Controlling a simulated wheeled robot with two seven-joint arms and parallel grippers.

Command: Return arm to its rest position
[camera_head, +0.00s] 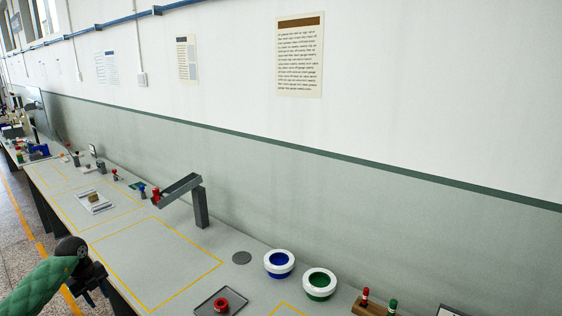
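My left arm comes in from the lower left in a green sleeve. Its dark gripper (95,287) hangs by the front edge of the table (150,262), left of the large yellow-outlined area. The fingers are small and dark, and I cannot make out whether they are apart. I see nothing clearly held in them. My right arm and gripper are out of view.
A grey post with a slanted beam (180,190) stands at the back. To the right are a white ring with blue inside (279,264), one with green inside (319,284), a tray (205,306) with a red spool (221,304), and red and green pegs on a wooden block (368,309).

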